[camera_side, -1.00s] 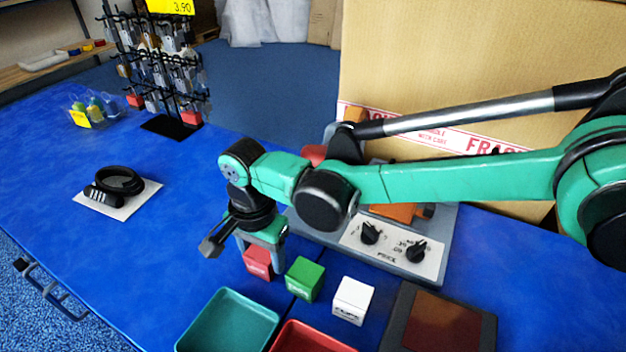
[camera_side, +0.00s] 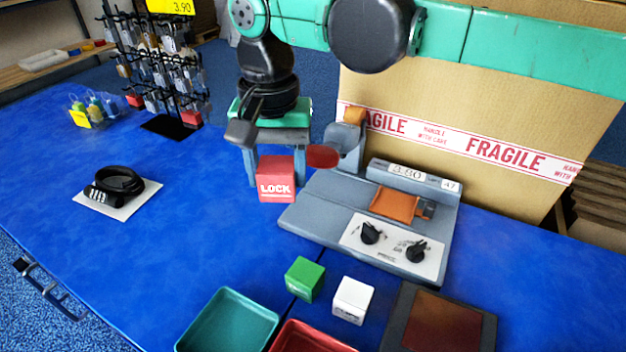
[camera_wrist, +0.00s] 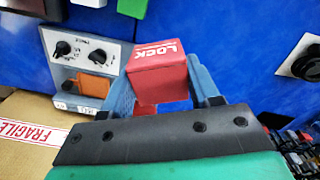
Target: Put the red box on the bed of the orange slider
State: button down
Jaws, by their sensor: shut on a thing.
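The red box (camera_side: 276,180), marked LOCK, is held up between the fingers of my gripper (camera_side: 278,165) in the side view. In the wrist view the red box (camera_wrist: 158,75) sits between the two grey-blue fingers of my gripper (camera_wrist: 165,92). My gripper is shut on it. The box looks upright and appears above the blue table, left of the grey machine. The orange slider (camera_side: 395,205) lies on the grey machine, behind its two black knobs; it also shows in the wrist view (camera_wrist: 88,88). The slider's bed looks empty.
The grey machine (camera_side: 320,215) has a raised post with a dark red disc (camera_side: 322,156) close right of my gripper. A green box (camera_side: 304,279), a white box (camera_side: 353,300) and trays (camera_side: 228,322) stand in front. A large carton (camera_side: 480,110) is behind.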

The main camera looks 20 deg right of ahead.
jog(key=d+r+n, duration=0.6)
jog(key=n, duration=0.1)
jog(key=r+m, duration=0.2)
jog(key=m, duration=1)
send_over(395, 204)
notch_tip(395, 204, down, 20)
jog(key=shift+r, duration=0.15)
jog(key=shift+c, duration=1.1)
grip_release()
